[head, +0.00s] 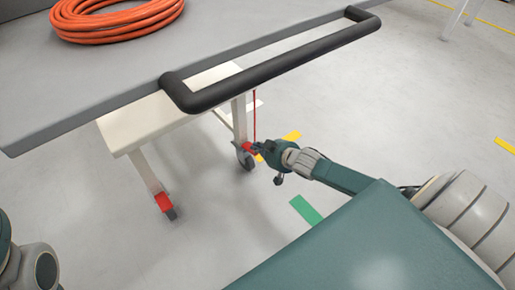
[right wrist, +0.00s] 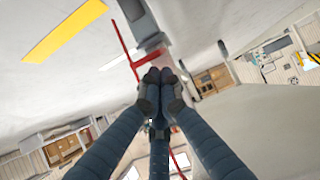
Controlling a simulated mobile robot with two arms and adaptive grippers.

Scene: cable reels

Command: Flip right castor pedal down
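The cart's right castor (head: 245,161) stands under its cream leg, with a red pedal (head: 248,148) on it. My right gripper (head: 261,147) is right at this pedal, coming from the right. In the right wrist view, its dark fingers (right wrist: 161,76) are closed together at the tips, with red parts (right wrist: 127,55) just beyond them and to the left. I see nothing clearly pinched between them, and contact with the pedal is hard to tell. The left castor has a red pedal (head: 163,202) too. My left gripper is out of view; only part of that arm shows.
The grey cart top (head: 110,65) with a black push handle (head: 270,68) overhangs the castors. An orange cable coil (head: 118,18) lies on it. A thin red rod (head: 254,115) hangs down near the right castor. The floor to the right is clear, with yellow and green markings.

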